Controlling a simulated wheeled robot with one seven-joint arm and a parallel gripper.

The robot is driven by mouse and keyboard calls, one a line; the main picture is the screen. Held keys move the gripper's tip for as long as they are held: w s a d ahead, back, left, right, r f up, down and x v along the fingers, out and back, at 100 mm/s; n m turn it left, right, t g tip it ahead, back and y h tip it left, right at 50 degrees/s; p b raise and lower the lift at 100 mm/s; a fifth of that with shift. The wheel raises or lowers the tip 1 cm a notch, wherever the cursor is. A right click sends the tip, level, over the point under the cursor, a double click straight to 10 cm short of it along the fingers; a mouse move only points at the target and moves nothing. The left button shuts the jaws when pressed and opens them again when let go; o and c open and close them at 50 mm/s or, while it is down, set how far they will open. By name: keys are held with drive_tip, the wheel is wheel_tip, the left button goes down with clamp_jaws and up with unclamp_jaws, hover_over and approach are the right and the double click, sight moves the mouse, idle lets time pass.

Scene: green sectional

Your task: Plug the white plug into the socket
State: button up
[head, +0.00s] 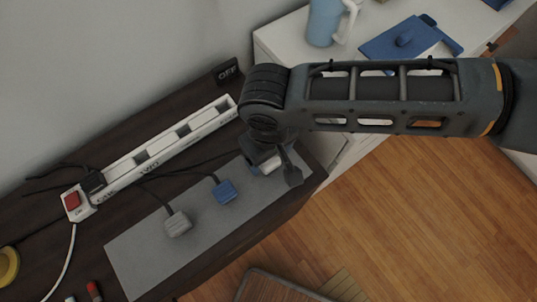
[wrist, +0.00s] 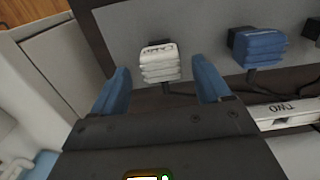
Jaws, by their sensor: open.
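The white plug (wrist: 160,62) lies on the grey mat, with dark lettering on its face and a dark cable behind. In the head view the plug (head: 270,163) is partly hidden under my gripper (head: 276,168). In the wrist view my gripper (wrist: 160,72) is open, its two blue fingers to either side of the plug; I cannot tell whether they touch it. The white power strip (head: 158,147) lies behind the mat, with several sockets and labels. It also shows in the wrist view (wrist: 284,117), with an upside-down "TWO" label.
A blue plug (head: 225,191) and a light grey plug (head: 177,224) lie on the same grey mat (head: 130,262). A black plug (head: 94,181) sits at the strip's red-switch end. A wall rises behind. A white cabinet with a blue mug (head: 324,22) stands at the upper right.

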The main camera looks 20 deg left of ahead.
drive_tip(key=shift+f, duration=0.8)
drive_tip(key=shift+c, duration=0.2)
drive_tip(key=c, duration=1.1)
